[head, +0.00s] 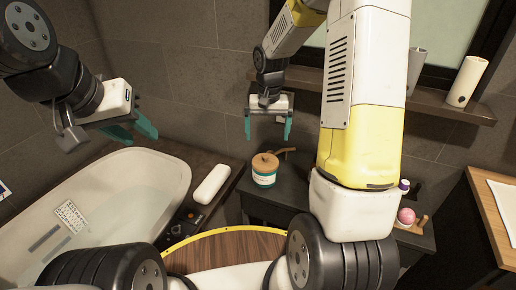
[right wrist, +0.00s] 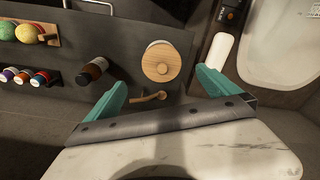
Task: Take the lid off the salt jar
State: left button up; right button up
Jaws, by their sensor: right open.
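The salt jar (head: 264,180) stands on the dark counter, white with a teal band. Its round wooden lid (head: 265,162), with a small knob, sits on top. In the right wrist view the lid (right wrist: 161,61) is seen from above and hides most of the jar. My right gripper (head: 268,130) is open and empty, above and behind the jar, touching nothing. Its two teal fingers (right wrist: 163,92) show apart in the right wrist view, the lid lying beyond and between them. My left gripper (head: 134,130) hangs over the bathtub, fingers apart and empty, far from the jar.
A wooden-handled item (head: 284,151) lies just behind the jar. A brown bottle (right wrist: 92,71), small coloured bottles (right wrist: 24,76) and balls on a wooden holder (right wrist: 28,33) share the counter. A white bathtub (head: 170,165) is at left. A shelf (head: 430,106) runs along the wall.

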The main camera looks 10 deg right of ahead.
aim_at(266, 155)
jog(key=shift+g, duration=0.3)
jog(key=f, duration=0.1)
jog(key=w+f, duration=0.2)
jog(key=shift+a+f, duration=0.15)
jog(key=shift+f, duration=0.15)
jog(key=f, duration=0.8)
jog(key=shift+w+d+f, duration=0.1)
jog(key=shift+d, duration=0.1)
jog(key=c, duration=1.1)
